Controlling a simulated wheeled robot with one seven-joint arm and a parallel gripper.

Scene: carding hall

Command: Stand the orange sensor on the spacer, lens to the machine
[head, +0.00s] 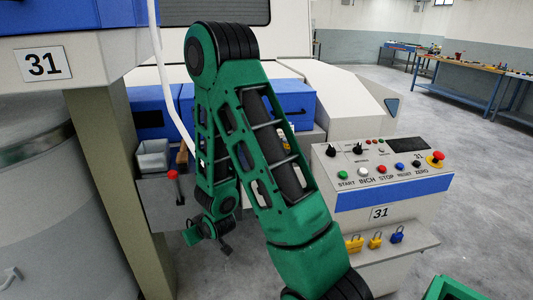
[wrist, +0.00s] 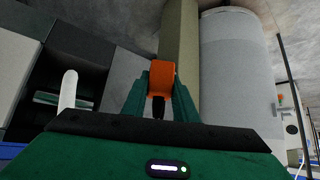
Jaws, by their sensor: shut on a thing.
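The orange sensor (wrist: 161,68) is between the two green fingers of my gripper (wrist: 160,92) in the wrist view. My gripper is shut on it. A dark part shows at the sensor's near end; I cannot tell which side has the lens. In the head view my gripper (head: 208,232) hangs low, left of the control console, and the sensor cannot be made out there. I cannot make out the spacer in either view. The machine (head: 290,107), with blue and pale panels, stands behind my arm.
The console (head: 385,190) marked 31 has buttons on top and padlocks on its front. A grey bin (head: 153,157) and a red-knobbed lever (head: 173,175) are left of my arm. A beige post (head: 105,170) and large grey drum (head: 45,210) stand further left. Open floor lies right.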

